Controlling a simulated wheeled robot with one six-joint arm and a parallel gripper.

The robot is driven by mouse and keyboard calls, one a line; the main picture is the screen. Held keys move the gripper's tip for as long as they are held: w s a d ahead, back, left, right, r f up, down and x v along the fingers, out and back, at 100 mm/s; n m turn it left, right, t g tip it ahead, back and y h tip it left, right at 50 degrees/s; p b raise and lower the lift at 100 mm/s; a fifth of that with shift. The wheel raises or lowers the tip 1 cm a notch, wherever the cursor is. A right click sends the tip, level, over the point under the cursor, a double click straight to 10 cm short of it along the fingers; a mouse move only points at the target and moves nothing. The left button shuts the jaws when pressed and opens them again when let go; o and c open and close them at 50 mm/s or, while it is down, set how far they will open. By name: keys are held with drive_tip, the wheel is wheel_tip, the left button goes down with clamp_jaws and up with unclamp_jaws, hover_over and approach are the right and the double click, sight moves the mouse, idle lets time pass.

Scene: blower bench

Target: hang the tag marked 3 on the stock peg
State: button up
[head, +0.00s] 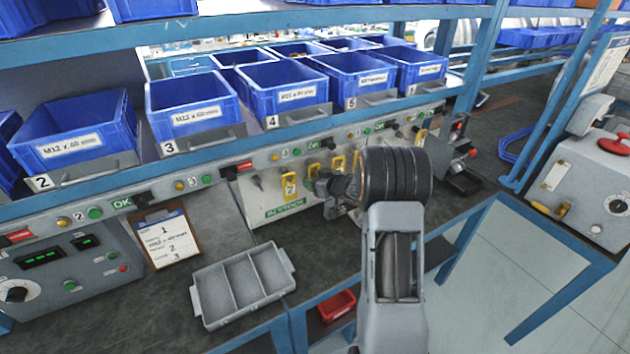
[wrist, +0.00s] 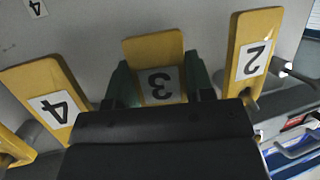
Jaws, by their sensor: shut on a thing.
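In the wrist view the yellow tag marked 3 (wrist: 153,47) sits upside down between the dark fingers of my gripper (wrist: 160,82), which is shut on it. Its lower part is hidden by the gripper body, so I cannot tell whether it still hangs on a hook. In the head view my gripper (head: 318,184) reaches the grey panel, largely hidden by my arm. A green label (head: 286,208), hard to read, is low on the panel. A small dark peg (head: 257,183) stands bare left of the tags; I cannot tell whether it is the stock peg.
Yellow tags marked 2 (wrist: 252,60) and 4 (wrist: 53,104) flank the held tag closely. Blue bins (head: 190,104) line the shelf above. A grey divided tray (head: 243,283) and a clipboard (head: 165,237) are on the bench at left.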

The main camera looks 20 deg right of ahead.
drive_tip(key=o, duration=1)
drive_tip(key=v, duration=1.4)
drive_tip(key=shift+a, duration=0.1)
